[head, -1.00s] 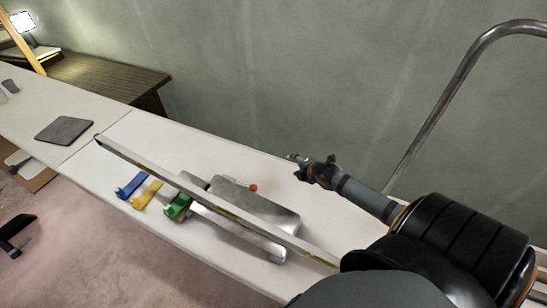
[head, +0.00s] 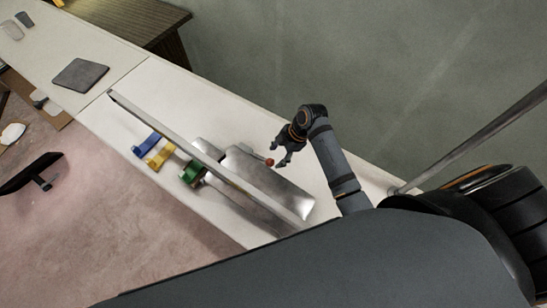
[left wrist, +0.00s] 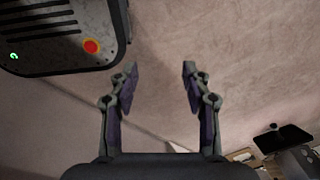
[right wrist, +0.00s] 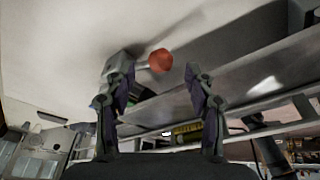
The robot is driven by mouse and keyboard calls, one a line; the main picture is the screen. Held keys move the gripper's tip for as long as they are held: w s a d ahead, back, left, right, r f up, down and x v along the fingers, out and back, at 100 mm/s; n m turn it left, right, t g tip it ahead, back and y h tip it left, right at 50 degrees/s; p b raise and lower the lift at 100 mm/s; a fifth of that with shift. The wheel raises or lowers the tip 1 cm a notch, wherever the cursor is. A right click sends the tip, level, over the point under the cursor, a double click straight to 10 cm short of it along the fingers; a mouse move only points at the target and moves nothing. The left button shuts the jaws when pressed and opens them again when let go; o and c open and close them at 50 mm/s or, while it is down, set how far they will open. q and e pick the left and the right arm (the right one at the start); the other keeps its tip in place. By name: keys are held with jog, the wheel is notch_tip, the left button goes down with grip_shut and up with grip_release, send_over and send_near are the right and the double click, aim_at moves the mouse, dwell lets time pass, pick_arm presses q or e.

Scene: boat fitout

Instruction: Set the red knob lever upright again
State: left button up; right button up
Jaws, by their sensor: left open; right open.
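The red knob (head: 270,162) stands out beside a grey metal plate (head: 262,178) on the white bench. In the right wrist view the knob (right wrist: 160,61) sits on a short pale lever (right wrist: 141,66) that points sideways, lying over rather than upright. My right gripper (head: 280,155) is open close beside the knob. In the right wrist view its fingers (right wrist: 160,76) are spread, with the knob just past the tips, between them; I see no grip on it. My left gripper (left wrist: 160,70) is open and empty over bare floor, and is hidden from the head view.
A long metal rail (head: 190,145) runs over the bench. Blue (head: 147,142), yellow (head: 161,155) and green (head: 192,171) clamp-like pieces sit along its near side. A dark flat pad (head: 80,75) lies farther left. The bench behind the rail is fairly clear.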

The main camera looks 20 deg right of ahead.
aim_at(273, 160)
jog(key=x, duration=0.4)
jog(key=shift+f, duration=0.1)
pick_arm(q)
jog(key=shift+w+d+r, duration=0.1)
jog(key=shift+w+r, duration=0.1)
jog(key=shift+w, duration=0.6)
pick_arm(e)
jog(key=shift+a+f, duration=0.1)
pick_arm(q)
jog(key=shift+s+d, duration=0.1)
jog(key=shift+s, duration=0.1)
pick_arm(e)
grip_shut()
